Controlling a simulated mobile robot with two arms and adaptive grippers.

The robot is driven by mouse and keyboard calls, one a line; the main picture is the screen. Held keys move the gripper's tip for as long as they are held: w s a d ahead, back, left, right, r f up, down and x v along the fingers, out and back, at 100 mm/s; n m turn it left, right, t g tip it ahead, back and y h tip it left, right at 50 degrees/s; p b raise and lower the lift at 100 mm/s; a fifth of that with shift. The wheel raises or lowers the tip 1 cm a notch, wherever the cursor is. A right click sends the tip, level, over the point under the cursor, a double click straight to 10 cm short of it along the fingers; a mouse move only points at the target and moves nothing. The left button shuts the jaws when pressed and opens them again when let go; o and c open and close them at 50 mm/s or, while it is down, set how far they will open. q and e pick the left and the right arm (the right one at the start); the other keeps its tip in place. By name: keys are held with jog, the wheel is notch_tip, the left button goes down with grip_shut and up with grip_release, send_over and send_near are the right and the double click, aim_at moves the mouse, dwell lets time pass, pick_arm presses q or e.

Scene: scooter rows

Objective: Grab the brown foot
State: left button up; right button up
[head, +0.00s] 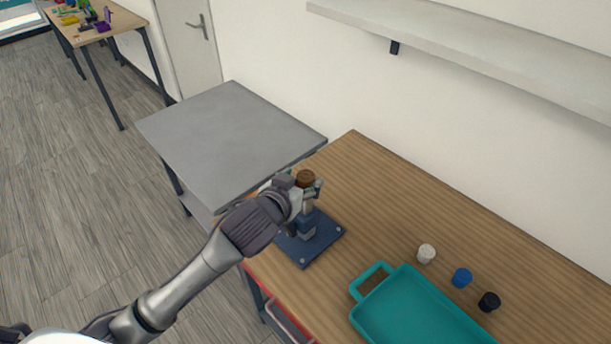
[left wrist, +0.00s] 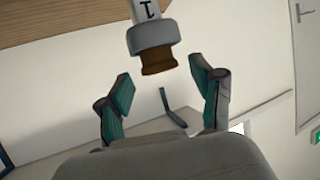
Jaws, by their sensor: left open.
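The brown foot (head: 305,178) is a short round brown cap at the top of an upright post on a blue stand (head: 318,243). In the left wrist view the brown foot (left wrist: 158,63) sits on a grey collar (left wrist: 153,39) at the end of a white tube with a dark mark. My left gripper (head: 307,188) is at the top of the post, partly hiding it. In the left wrist view its two green-padded fingers (left wrist: 161,84) are spread, with the foot centred between them near the fingertips and a gap on both sides. My right gripper is not in view.
A teal tray (head: 400,313) lies on the wooden table at the front right. A white cap (head: 426,254), a blue cap (head: 462,277) and a black cap (head: 489,302) stand behind it. A grey table (head: 225,140) adjoins at the left. A shelf (head: 470,45) hangs above.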

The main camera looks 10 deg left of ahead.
aim_at(305, 177)
pick_arm(q)
jog(key=shift+p+x, duration=0.3)
jog(key=shift+x, duration=1.25)
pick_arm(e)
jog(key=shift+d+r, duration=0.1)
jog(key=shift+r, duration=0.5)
pick_arm(q)
jog(key=shift+c, duration=0.3)
jog(key=shift+s, duration=0.1)
jog(key=shift+c, duration=1.2)
jog(key=c, duration=0.8)
jog(key=shift+c, duration=0.2)
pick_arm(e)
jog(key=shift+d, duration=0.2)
pick_arm(q)
jog(key=shift+r, duration=0.1)
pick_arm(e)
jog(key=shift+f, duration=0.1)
